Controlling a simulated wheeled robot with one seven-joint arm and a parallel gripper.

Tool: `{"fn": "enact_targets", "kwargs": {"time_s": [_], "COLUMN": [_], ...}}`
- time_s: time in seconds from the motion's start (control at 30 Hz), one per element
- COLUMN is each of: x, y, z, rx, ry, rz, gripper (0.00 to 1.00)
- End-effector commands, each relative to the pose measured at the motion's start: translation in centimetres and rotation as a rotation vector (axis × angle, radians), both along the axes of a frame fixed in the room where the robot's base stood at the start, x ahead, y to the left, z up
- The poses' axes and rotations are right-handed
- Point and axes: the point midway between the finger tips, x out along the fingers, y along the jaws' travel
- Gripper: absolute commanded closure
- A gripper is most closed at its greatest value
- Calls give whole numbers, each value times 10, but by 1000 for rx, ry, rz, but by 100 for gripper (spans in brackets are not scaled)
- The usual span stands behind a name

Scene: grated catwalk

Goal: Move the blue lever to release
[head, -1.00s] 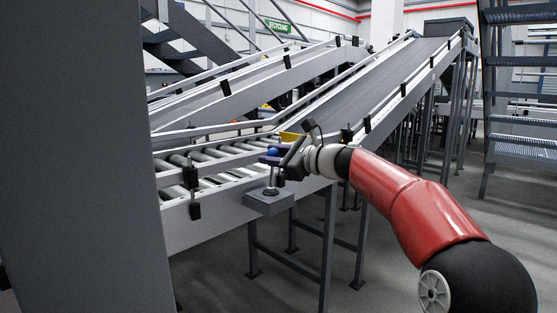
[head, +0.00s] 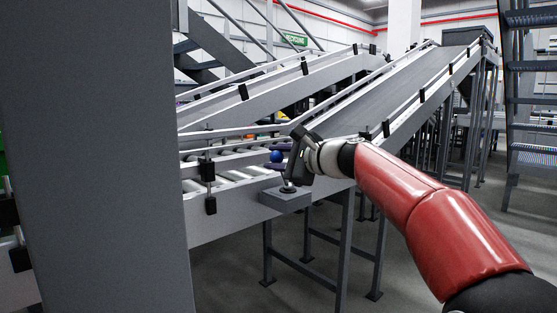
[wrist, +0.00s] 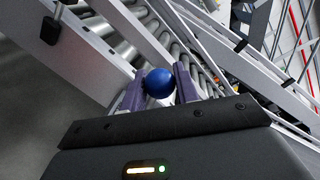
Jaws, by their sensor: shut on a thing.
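The blue lever's round knob (head: 276,156) shows left of and above its grey base box (head: 285,200), on the near side of the roller conveyor. Its short foot rises from the box top, and my gripper hides most of the shaft. My gripper (head: 281,155) is shut on the blue knob. In the wrist view, the blue knob (wrist: 158,83) sits between the two purple fingertips of my gripper (wrist: 160,88). The lever seems tilted to the left of its foot.
The roller conveyor (head: 222,177) lies behind the lever, with a side rail and black clamps (head: 209,171). A grey inclined belt (head: 380,95) rises to the right. A large grey column (head: 95,150) blocks the left. Open floor shows at lower right.

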Motion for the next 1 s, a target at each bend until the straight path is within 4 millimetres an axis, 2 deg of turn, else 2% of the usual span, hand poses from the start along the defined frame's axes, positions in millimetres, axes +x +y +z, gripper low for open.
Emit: {"fn": "enact_targets", "kwargs": {"time_s": [0.33,0.37,0.5,0.77,0.87,1.0], "x": [0,0,0,-1,-5,-19], "y": [0,0,0,-1,-7,-24], "z": [-1,-1,0,0,1,3], "rx": [-1,-1,-1,-1,-2,-2], "ry": [0,0,0,-1,-1,-1], "rz": [1,1,1,-1,-1,-3], "gripper": [92,66,50,50,50,50]}}
